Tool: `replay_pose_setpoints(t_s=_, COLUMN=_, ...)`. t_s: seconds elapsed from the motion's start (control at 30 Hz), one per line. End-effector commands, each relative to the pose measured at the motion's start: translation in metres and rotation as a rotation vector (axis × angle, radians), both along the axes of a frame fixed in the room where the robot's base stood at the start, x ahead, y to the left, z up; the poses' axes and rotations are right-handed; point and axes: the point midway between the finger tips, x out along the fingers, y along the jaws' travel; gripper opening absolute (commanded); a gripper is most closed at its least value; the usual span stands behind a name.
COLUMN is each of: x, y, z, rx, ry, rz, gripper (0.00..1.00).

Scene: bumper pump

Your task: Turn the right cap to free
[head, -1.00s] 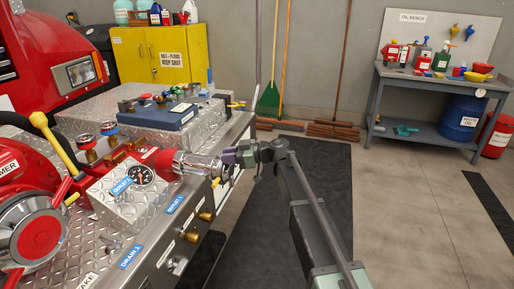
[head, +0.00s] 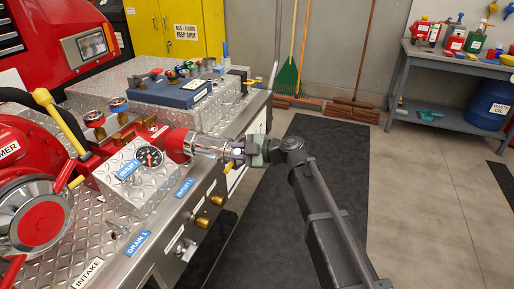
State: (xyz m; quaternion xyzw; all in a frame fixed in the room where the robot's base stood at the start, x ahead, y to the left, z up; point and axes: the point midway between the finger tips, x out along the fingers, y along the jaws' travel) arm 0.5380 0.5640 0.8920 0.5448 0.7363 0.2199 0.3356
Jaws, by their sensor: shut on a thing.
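The right cap (head: 211,147) is a chrome cylinder at the end of a red collar (head: 175,144) on the pump's right outlet, in the middle of the head view. It points sideways to the right. My gripper (head: 238,152) is at the cap's outer end, in line with it, and is shut on it. The jaws hide the cap's end face, so I cannot tell how far it is turned. My arm reaches in from the lower right.
A gauge box (head: 137,176) stands left of the outlet, with brass fittings (head: 202,222) on the steel panel below. A blue case (head: 186,93) sits on the tread-plate deck behind. A yellow cabinet (head: 170,27) and oil bench (head: 455,55) stand farther back. The floor right of my arm is clear.

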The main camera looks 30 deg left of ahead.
Motion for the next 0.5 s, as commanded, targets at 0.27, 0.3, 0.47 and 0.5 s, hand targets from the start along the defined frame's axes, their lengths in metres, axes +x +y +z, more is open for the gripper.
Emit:
replay_pose_setpoints(t_s=0.27, x=-0.0086, y=0.0055, z=-0.0019, rx=0.000, ry=-0.025, rz=0.014, gripper=0.00)
replay_pose_setpoints(t_s=0.3, x=-0.0086, y=0.0055, z=-0.0019, rx=0.000, ry=-0.025, rz=0.014, gripper=0.00)
replay_pose_setpoints(t_s=0.47, x=-0.0086, y=0.0055, z=-0.0018, rx=0.000, ry=-0.025, rz=0.014, gripper=0.00)
replay_pose_setpoints(t_s=0.5, x=-0.0086, y=0.0055, z=-0.0018, rx=0.000, ry=-0.025, rz=0.014, gripper=0.00)
